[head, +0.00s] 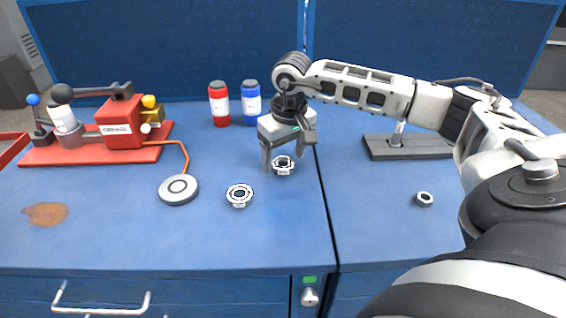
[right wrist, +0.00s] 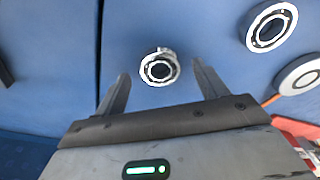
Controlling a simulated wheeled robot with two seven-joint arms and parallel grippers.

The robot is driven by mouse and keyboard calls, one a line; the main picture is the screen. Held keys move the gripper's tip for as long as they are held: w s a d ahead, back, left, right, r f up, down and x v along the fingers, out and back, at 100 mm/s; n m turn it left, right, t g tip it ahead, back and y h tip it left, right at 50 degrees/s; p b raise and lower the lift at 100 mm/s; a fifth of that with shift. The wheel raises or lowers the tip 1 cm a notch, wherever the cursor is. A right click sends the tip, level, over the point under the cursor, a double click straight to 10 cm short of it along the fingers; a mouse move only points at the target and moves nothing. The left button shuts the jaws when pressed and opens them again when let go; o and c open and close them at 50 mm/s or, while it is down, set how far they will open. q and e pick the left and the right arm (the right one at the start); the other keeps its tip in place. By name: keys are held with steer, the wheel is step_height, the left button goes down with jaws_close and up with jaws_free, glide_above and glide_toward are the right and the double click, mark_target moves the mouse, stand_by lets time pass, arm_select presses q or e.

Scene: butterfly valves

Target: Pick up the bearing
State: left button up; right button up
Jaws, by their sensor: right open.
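Two similar silver-and-dark rings that look like bearings lie on the blue workbench (head: 290,230). The nearer bearing (head: 239,195) is in the middle of the bench and clear of the gripper; it also shows at upper right in the right wrist view (right wrist: 271,27). The other bearing (head: 283,166) is under my right gripper (head: 289,156). In the right wrist view this bearing (right wrist: 160,68) lies between the two open fingers of the gripper (right wrist: 160,72), with gaps on both sides. My right gripper points down and is empty. My left gripper is not in view.
A grey round disc (head: 178,189) on an orange cable connects to a red device (head: 120,124) at left. Red (head: 219,104) and blue (head: 251,103) bottles stand behind. A dark nut (head: 424,199) lies at right. The front middle of the bench is clear.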

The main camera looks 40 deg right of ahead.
steer(key=shift+f, duration=0.55)
steer(key=c, duration=1.1)
steer(key=shift+w+r, duration=0.1)
steer(key=shift+c, duration=0.2)
